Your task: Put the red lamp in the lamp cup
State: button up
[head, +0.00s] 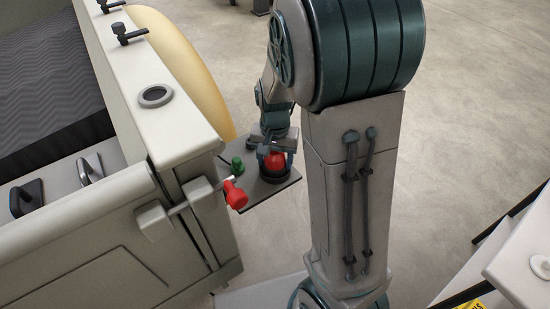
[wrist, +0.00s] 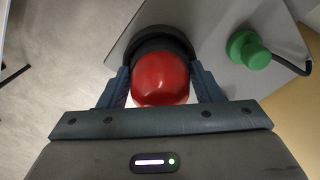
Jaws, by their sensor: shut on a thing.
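The red lamp (wrist: 160,82) is a shiny round bulb between the two fingers of my gripper (wrist: 160,70) in the wrist view. My gripper is shut on it, one finger on each side. The black lamp cup (wrist: 163,36) shows as a dark ring right behind the lamp, on a grey plate. In the head view my gripper (head: 276,148) reaches down over the lamp (head: 274,162), and the dark cup (head: 271,179) is just beneath it. The lamp overlaps the cup in both views. How deep the lamp sits in the cup is hidden.
The grey plate (head: 256,192) juts from a pale shell. A green knob (wrist: 250,50) is beside the cup, on the right in the wrist view. A red knob (head: 235,195) on a rod is close to the plate. Open floor (head: 460,130) lies to the right.

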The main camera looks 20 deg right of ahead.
jog(key=shift+f, duration=0.2)
jog(key=o, duration=1.1)
jog(key=shift+r, duration=0.1)
jog(key=shift+c, duration=0.2)
jog(key=shift+r, duration=0.1)
